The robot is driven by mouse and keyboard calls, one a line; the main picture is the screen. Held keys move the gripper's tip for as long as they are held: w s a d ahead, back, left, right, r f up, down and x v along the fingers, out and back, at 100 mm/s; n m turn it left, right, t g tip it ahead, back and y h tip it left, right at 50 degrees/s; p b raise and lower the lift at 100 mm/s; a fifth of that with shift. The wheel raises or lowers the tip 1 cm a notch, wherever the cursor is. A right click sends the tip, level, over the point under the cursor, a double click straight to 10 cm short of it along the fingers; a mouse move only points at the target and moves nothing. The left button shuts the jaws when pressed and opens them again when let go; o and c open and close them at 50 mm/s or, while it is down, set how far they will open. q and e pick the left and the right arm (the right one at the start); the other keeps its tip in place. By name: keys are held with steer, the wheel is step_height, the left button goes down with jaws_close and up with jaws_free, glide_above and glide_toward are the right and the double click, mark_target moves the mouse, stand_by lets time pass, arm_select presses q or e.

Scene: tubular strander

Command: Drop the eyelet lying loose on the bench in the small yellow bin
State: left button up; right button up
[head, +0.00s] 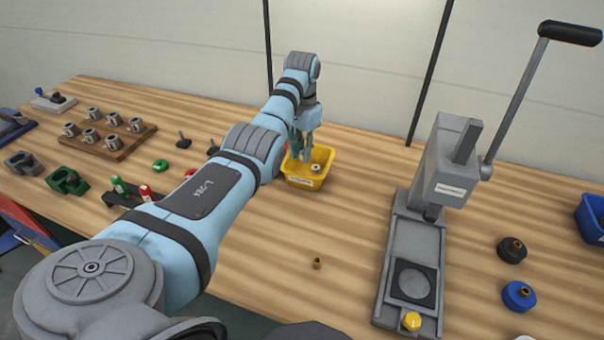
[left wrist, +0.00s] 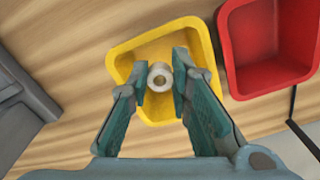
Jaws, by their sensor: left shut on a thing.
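The small yellow bin (head: 309,183) stands on the bench beyond the middle. My left gripper (head: 303,157) is over the bin, pointing down. In the left wrist view, the gripper (left wrist: 160,82) is shut on a pale ring-shaped eyelet (left wrist: 160,67), which is between its fingertips with the yellow bin (left wrist: 125,66) behind it. The eyelet also shows in the head view (head: 316,167) against the inside of the bin. How high it is above the bin floor is hard to tell. My right gripper is not in view.
A red bin (left wrist: 234,60) stands beside the yellow one. A small brass piece (head: 317,263) is on the bare bench in front. A grey lever press (head: 414,240) stands to the right. A wooden board (head: 112,149) with several metal parts is at the left.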

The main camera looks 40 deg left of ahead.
arm_select(q)
steer(key=f, duration=0.2)
steer(key=f+b, duration=0.1)
steer(key=f, duration=0.1)
steer(key=w+f, duration=0.1)
steer(key=f, duration=0.2)
steer(key=shift+f, duration=0.3)
steer(key=shift+s+r, duration=0.15)
steer(key=shift+f+b, duration=0.45)
steer(key=shift+f, duration=0.2)
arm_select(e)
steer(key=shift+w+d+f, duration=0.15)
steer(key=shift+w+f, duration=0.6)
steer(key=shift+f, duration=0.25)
arm_select(q)
steer(key=o, duration=0.8)
steer(key=shift+o, duration=0.2)
